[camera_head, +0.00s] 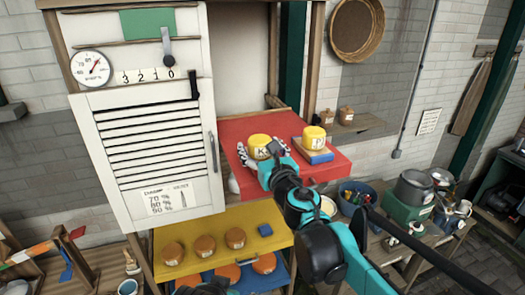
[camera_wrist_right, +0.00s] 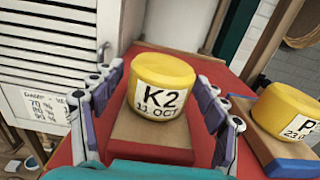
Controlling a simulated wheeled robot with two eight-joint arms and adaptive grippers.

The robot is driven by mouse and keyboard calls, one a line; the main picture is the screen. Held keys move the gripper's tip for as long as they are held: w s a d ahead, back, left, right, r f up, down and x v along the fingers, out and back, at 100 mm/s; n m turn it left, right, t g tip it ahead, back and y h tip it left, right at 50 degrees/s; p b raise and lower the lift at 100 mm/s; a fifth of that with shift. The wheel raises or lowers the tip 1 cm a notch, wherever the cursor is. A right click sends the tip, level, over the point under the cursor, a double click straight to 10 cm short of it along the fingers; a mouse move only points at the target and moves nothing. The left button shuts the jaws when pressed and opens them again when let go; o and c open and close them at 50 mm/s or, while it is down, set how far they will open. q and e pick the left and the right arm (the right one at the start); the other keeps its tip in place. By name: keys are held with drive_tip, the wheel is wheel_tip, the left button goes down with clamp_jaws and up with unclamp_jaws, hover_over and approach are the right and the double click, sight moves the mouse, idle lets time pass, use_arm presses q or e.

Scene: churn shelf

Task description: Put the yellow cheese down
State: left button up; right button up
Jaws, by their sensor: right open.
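A yellow cheese (camera_head: 259,143) labelled K2, 11 OCT rests upright on a small wooden board (camera_wrist_right: 150,142) on the red shelf (camera_head: 322,173). The cheese also fills the middle of the right wrist view (camera_wrist_right: 163,82). My right gripper (camera_head: 262,158) is open, with its fingers on either side of the cheese and board. A narrow gap shows beside the cheese in the wrist view. A second yellow cheese (camera_head: 313,135) with a P label sits on a blue-edged board (camera_head: 318,155) to the right.
A white louvred cabinet door (camera_head: 150,150) stands just left of the red shelf. Below, a yellow shelf (camera_head: 200,216) holds orange cheeses (camera_head: 204,244) and a blue block (camera_head: 265,230). A table with pots (camera_head: 413,187) stands to the right. The red shelf's front right is bare.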

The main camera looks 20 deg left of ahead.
drive_tip(key=b+v, duration=0.2)
drive_tip(key=v, duration=1)
drive_tip(key=shift+r, duration=0.15)
drive_tip(key=d+f+m+h, duration=0.5)
drive_tip(key=d+m, duration=0.7)
drive_tip(key=d+f+m+h, duration=0.5)
drive_tip(key=d+m+h, duration=0.1)
drive_tip(key=d+m, duration=0.5)
drive_tip(key=s+d+f+m+g+h, duration=0.1)
drive_tip(key=s+d+f+m+g, duration=0.1)
drive_tip(key=s+d+f+m, duration=0.3)
drive_tip(key=s+d+f+m+g, duration=0.2)
drive_tip(key=s+d+f+m, duration=0.1)
drive_tip(key=f+m, duration=0.35)
drive_tip(key=s+a+f+m+g+y, duration=0.2)
drive_tip(key=s+f+m+g, duration=0.2)
drive_tip(key=s+f+m, duration=0.4)
drive_tip(key=shift+a, duration=0.15)
